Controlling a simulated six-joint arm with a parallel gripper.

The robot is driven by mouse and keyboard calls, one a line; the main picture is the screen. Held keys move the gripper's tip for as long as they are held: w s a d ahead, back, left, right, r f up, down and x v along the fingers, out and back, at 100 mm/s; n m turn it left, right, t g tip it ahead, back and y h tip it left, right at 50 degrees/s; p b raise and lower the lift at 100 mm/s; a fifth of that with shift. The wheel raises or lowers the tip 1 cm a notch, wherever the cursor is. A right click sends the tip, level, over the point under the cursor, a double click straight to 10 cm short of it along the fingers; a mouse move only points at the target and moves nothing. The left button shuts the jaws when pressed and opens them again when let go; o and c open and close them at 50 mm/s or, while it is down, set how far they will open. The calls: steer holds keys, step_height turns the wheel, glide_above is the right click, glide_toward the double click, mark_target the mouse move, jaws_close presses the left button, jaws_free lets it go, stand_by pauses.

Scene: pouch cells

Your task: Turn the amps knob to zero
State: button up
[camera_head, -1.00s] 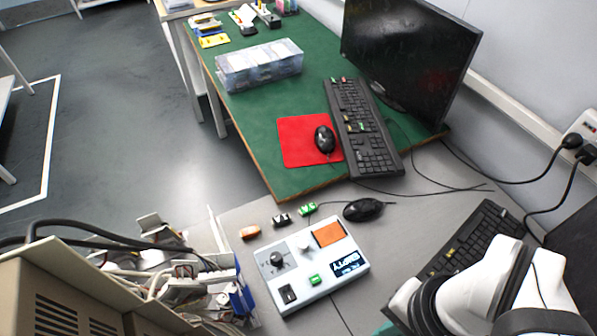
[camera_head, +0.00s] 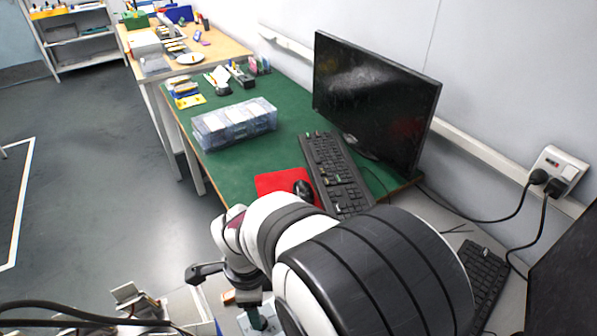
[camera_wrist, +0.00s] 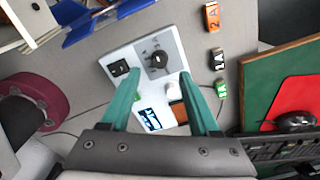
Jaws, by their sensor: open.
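The control box (camera_wrist: 181,53) is a pale panel in the wrist view. It carries a black knob (camera_wrist: 157,60) with a marked dial on a grey plate, a white knob (camera_wrist: 174,91) and a black rocker switch (camera_wrist: 119,69). The dial lettering is too small to read, so I cannot tell its setting. My gripper (camera_wrist: 160,80) is open, its two teal fingers apart above the box, with the knobs showing between them and nothing held. In the head view my gripper (camera_head: 260,318) is low at the bottom edge, and my arm hides most of the box.
Small labelled blocks lie beside the box: an orange 2A block (camera_wrist: 212,18), a black block (camera_wrist: 218,58) and a green block (camera_wrist: 221,88). A green desk mat (camera_wrist: 252,85), red mouse pad (camera_head: 270,183), keyboard (camera_head: 335,170) and monitor (camera_head: 375,100) are nearby.

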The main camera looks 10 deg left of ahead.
step_height(320, 180, down, 6)
steer(key=shift+f, duration=0.1)
steer(key=shift+c, duration=0.4)
jaws_close()
